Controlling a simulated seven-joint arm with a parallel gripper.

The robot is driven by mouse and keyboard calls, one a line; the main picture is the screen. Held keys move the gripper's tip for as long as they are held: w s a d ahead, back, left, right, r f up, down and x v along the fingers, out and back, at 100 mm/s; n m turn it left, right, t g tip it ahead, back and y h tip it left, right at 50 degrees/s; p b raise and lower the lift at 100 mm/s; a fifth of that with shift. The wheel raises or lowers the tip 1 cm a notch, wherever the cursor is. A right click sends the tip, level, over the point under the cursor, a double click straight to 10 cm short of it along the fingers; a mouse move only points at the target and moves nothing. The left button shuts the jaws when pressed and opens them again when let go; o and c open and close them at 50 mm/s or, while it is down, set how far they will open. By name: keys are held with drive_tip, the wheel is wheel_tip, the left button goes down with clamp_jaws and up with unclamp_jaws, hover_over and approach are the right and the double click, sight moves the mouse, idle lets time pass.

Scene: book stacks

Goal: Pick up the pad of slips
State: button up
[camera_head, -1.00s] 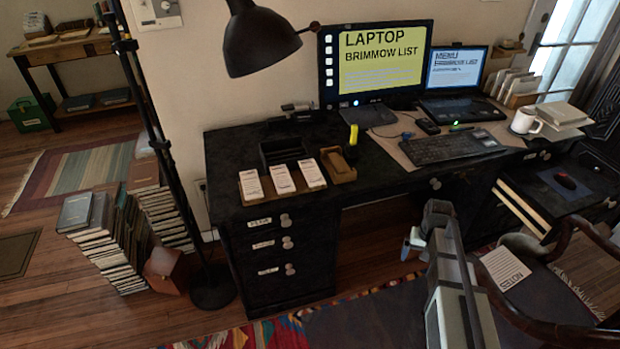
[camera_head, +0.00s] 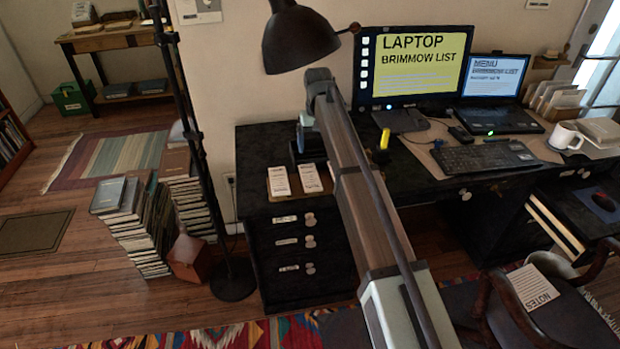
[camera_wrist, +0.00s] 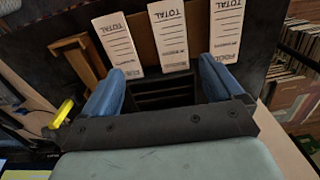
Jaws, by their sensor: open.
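Three white pads of slips printed TOTAL lie side by side on a brown tray (camera_wrist: 143,34) at the desk's left end. The wrist view shows the left pad (camera_wrist: 117,46), middle pad (camera_wrist: 168,36) and right pad (camera_wrist: 227,32). In the head view, two pads (camera_head: 279,181) and (camera_head: 310,178) show; my arm hides the third. My gripper (camera_wrist: 160,72) is open and empty, its blue fingers apart near a black compartmented organizer (camera_wrist: 165,92), beside the pads. In the head view, my gripper is mostly hidden behind my arm.
A brown wooden holder (camera_wrist: 82,62) and a yellow marker (camera_wrist: 62,114) are near the gripper. The lamp (camera_head: 298,38) hangs above the desk. The monitor (camera_head: 412,66), laptop (camera_head: 493,92) and keyboard (camera_head: 485,156) stand to the right. Stacked books (camera_head: 130,225) stand on the floor at left.

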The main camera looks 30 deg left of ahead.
drive_tip(key=a+r, duration=0.1)
drive_tip(key=a, duration=0.1)
hover_over(310, 178)
wheel_tip(310, 178, down, 8)
drive_tip(key=shift+a+f, duration=0.1)
drive_tip(key=shift+a, duration=0.05)
drive_tip(key=shift+d+f, duration=0.2)
drive_tip(key=shift+f, duration=2.35)
drive_tip(key=c, duration=1.1)
